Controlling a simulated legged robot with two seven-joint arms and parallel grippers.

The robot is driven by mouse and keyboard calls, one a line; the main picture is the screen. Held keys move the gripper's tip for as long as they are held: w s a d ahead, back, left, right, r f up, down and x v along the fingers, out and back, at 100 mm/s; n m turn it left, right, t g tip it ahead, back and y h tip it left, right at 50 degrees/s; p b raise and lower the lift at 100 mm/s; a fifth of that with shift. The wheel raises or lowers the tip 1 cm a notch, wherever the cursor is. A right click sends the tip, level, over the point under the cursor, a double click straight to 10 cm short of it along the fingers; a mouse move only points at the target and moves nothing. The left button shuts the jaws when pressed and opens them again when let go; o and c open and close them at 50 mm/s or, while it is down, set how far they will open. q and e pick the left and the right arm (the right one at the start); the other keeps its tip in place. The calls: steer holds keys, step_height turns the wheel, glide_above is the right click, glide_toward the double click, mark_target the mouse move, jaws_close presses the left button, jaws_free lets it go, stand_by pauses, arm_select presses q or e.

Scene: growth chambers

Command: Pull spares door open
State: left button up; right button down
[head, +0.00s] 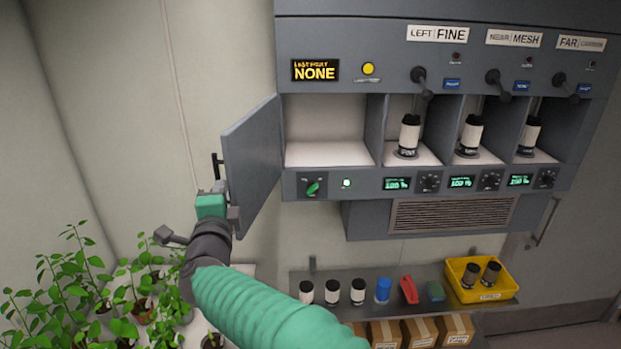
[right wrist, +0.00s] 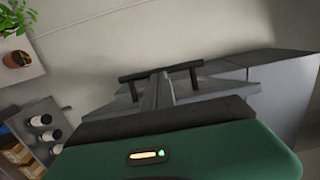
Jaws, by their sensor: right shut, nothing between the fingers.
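The spares door (head: 251,165) is the grey hinged panel at the left end of the cabinet. It stands swung well out, and the compartment (head: 325,150) behind it looks empty. Its dark bar handle (head: 216,166) is on the outer face near the free edge; the handle also shows in the right wrist view (right wrist: 133,76). My right gripper (head: 219,190) is shut and empty, close by the handle and the door's lower free corner. In the right wrist view its fingers (right wrist: 158,88) reach toward the bar; I cannot tell whether they touch it. My left gripper is not in view.
Three other bays hold black-and-white canisters (head: 409,135). Below, a shelf (head: 330,282) carries several small items and a yellow bin (head: 480,294). Potted plants (head: 75,280) stand at lower left. The wall (head: 110,100) lies behind and left of the door.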

steer(key=s+d+b, duration=0.2)
steer(key=s+b, duration=0.2)
steer(key=s, duration=0.5)
steer(key=s+d+b, duration=0.2)
steer(key=s+b, duration=0.3)
steer(key=s, duration=0.3)
steer(key=w+d+f+n+g+y+b, duration=0.1)
steer(key=w+d+f+n+g+b, duration=0.2)
steer(key=f, duration=0.7)
steer(key=w+d+f+n+g+b, duration=0.15)
steer(key=d+f+n, duration=0.35)
steer(key=f, duration=0.5)
steer(key=w+d+f+n+g+y+b, duration=0.1)
steer(key=w+d+f+n+b, duration=0.2)
steer(key=f, duration=0.7)
steer(key=s+d+f+n+g+h+b, duration=0.2)
steer(key=s+d+f+g, duration=0.3)
steer(key=s+d+f, duration=0.5)
steer(key=s+d+f+n+g+h+b, duration=0.2)
steer(key=s+d+f, duration=0.9)
steer(key=f, duration=0.6)
steer(key=d+n+g+b, duration=0.1)
steer(key=g+b, duration=0.1)
steer(key=shift+n+g, duration=0.3)
steer(key=shift+g, duration=0.05)
